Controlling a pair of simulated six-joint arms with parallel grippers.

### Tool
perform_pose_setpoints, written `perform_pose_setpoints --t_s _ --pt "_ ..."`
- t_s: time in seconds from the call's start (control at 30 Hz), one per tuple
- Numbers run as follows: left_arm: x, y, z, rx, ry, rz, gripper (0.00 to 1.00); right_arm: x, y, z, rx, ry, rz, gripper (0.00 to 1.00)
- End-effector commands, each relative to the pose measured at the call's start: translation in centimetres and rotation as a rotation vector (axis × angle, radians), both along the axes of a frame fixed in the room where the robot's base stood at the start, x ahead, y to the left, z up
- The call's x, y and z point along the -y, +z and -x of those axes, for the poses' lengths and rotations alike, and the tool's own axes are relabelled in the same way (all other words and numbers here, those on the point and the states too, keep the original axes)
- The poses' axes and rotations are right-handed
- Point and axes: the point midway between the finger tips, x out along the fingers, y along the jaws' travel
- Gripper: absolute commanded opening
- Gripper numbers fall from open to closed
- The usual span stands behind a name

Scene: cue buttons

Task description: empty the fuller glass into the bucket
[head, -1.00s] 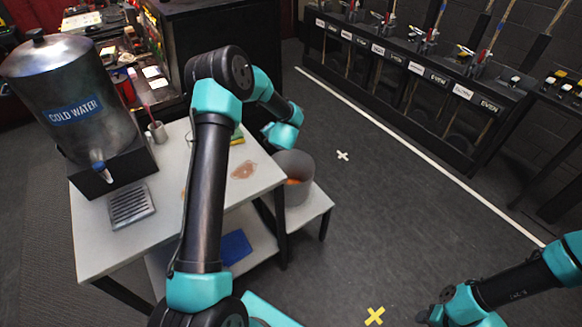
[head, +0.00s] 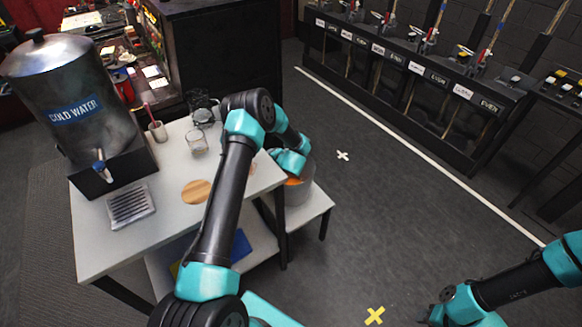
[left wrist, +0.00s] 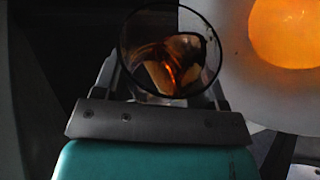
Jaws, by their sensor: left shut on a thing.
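My left gripper (left wrist: 168,82) is shut on a clear glass (left wrist: 140,82) in the left wrist view, which looks into its round mouth. Amber-orange tones show in the glass; I cannot tell how much is liquid and how much is seen through it. The grey bucket (head: 302,193) stands on the low shelf at the table's right, orange inside. Its pale inside (left wrist: 222,50) lies beside the glass in the wrist view. In the head view my left wrist is over the bucket and hides the held glass. Another glass (head: 197,143) stands upright on the table. My right gripper (head: 428,317) is at the bottom right, its jaws unclear.
The white table (head: 105,245) bears a cold-water dispenser (head: 75,105), a drip grate (head: 130,206), a cup with sticks (head: 157,132) and a round wooden coaster (head: 197,191). A dark, unclear object (head: 204,112) stands at the back edge. The floor to the right is open.

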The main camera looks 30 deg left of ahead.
Motion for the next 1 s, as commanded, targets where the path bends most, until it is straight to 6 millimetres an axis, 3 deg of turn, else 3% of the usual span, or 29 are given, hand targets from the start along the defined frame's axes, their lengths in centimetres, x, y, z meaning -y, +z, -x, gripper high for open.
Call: perform_pose_setpoints --t_s 0.07,0.43,1.0 --pt "0.1 -1.1 0.0 -0.018 0.000 -0.013 0.35 0.0 0.0 0.0 0.000 0.000 0.000 0.43" --pt "1.1 -1.5 -1.3 -0.108 -0.001 -0.091 0.35 0.0 0.0 0.0 0.000 0.000 0.000 0.43" --pt "1.1 -1.9 -1.5 -0.158 0.000 -0.133 0.35 0.0 0.0 0.0 0.000 0.000 0.000 0.43"
